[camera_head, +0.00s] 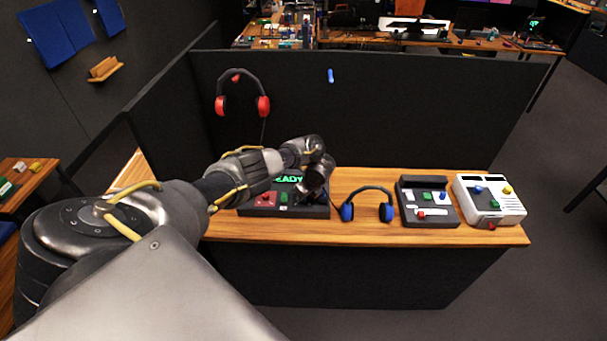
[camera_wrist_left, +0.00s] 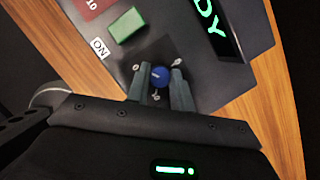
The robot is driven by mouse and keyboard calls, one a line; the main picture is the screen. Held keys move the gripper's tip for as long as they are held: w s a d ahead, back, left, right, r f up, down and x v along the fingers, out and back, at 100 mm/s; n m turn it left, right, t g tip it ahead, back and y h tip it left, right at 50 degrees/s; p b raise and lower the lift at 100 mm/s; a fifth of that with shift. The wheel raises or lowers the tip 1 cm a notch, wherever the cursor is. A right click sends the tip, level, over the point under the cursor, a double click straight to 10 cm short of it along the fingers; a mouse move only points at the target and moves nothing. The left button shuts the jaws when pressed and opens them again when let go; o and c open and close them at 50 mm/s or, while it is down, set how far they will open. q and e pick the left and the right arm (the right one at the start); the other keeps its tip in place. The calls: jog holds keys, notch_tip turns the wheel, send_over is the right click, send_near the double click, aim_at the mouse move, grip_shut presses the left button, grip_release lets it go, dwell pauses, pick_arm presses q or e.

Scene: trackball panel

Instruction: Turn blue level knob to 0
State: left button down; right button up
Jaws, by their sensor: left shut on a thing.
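The blue level knob (camera_wrist_left: 160,76) sits on the dark panel (camera_wrist_left: 195,65) and shows between my left gripper's fingers in the left wrist view. My left gripper (camera_wrist_left: 162,86) is shut on the knob, with one finger on each side of it. Small white marks surround the knob; their figures are too small to read surely, though one below it looks like a 0. In the head view my left gripper (camera_head: 318,180) hides the knob and covers the right part of the panel (camera_head: 258,211). My right gripper is not in view.
A green switch (camera_wrist_left: 126,25) and a red label lie beside the knob. Blue headphones (camera_head: 386,212), a dark device (camera_head: 440,213) and a white device (camera_head: 508,208) stand to the right on the wooden table. Red headphones (camera_head: 263,106) hang on the partition behind.

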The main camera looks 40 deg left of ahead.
pick_arm(q)
jog(key=shift+n+g, duration=0.4)
jog(key=shift+n, duration=0.5)
jog(key=c, duration=1.2)
grip_release()
jog(key=shift+w+r, duration=0.1)
jog(key=p+v, duration=0.3)
jog(key=v, duration=0.7)
jog(key=shift+d+r, duration=0.2)
